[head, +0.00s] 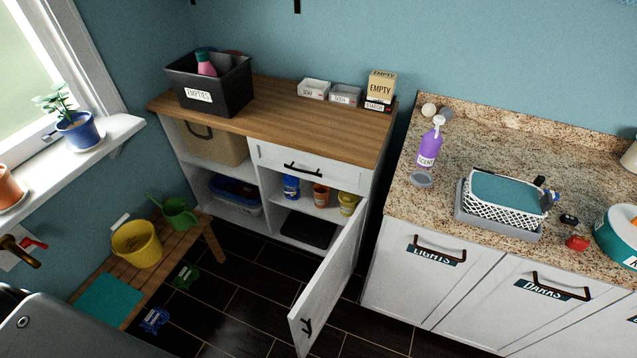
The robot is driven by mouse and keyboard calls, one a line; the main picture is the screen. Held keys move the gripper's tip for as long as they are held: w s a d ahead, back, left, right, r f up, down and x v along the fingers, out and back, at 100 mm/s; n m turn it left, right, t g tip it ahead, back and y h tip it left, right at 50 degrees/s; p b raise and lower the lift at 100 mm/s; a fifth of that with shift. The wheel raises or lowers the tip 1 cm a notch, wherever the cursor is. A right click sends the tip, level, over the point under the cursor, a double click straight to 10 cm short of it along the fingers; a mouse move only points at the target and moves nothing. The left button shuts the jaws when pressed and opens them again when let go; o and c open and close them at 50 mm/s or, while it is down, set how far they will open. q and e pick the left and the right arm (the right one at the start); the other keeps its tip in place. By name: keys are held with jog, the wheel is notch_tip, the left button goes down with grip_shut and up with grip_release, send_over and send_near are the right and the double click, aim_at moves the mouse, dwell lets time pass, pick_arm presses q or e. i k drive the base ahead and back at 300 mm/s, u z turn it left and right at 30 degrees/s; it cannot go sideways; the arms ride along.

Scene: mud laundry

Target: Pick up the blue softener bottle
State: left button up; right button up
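No bottle that I can clearly tell as a blue softener bottle shows in the head view. A small blue container (291,187) stands on the shelf inside the open cabinet (262,182), left of an orange one (321,195) and a yellow one (347,203); its label is too small to read. A purple spray bottle (429,147) stands upright on the granite counter (405,190). A pink bottle (206,67) with a teal top stands in the black bin (235,92) labelled EMPTIES. Neither of my grippers is in view.
The cabinet door (328,285) stands open over the dark floor (232,310). A wooden bench (178,236) holds a yellow bucket (137,243) and green watering can (180,214). The wooden top (275,112) is clear in front.

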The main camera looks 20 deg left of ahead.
aim_at(292, 191)
jog(key=z, duration=2.9)
jog(key=k, duration=1.45)
jog(key=u, duration=1.7)
jog(key=i, duration=0.5)
jog(key=u, duration=0.05)
